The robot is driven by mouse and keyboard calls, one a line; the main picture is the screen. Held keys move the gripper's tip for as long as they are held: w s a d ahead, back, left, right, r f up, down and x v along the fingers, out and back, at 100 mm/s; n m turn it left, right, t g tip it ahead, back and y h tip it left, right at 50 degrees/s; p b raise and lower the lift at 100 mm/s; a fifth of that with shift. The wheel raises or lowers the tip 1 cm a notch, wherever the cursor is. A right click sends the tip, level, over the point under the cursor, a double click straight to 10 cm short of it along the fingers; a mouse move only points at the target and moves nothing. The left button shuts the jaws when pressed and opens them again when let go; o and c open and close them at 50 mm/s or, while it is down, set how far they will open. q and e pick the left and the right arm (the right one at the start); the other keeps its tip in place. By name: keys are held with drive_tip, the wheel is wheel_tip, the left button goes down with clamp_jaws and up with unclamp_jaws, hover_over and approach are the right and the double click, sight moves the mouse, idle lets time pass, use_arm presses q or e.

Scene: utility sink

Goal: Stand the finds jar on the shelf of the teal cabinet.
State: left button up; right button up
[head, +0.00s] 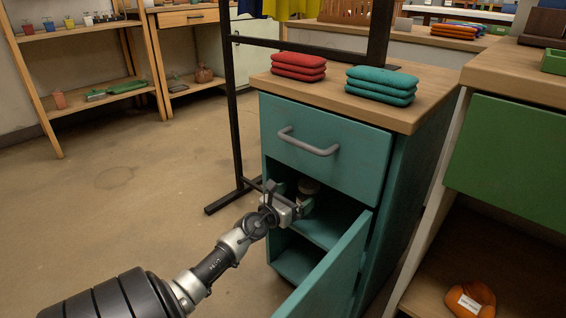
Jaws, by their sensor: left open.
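The teal cabinet (393,185) has a closed drawer on top and an open door (330,277) below it. Its shelf (328,228) shows inside the opening. My right gripper is not in view.
Red (298,66) and teal (381,85) folded stacks lie on the cabinet top. A black metal frame (233,110) stands at the cabinet's left. A green-fronted wooden unit (508,160) stands at right, with an orange bundle (469,300) low inside. The floor at left is clear.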

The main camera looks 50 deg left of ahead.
use_arm(q)
drive_tip(key=shift+s+d, duration=0.15)
drive_tip(key=shift+s, duration=1.15)
drive_tip(key=shift+s+d, duration=0.1)
drive_tip(key=shift+s, duration=1.2)
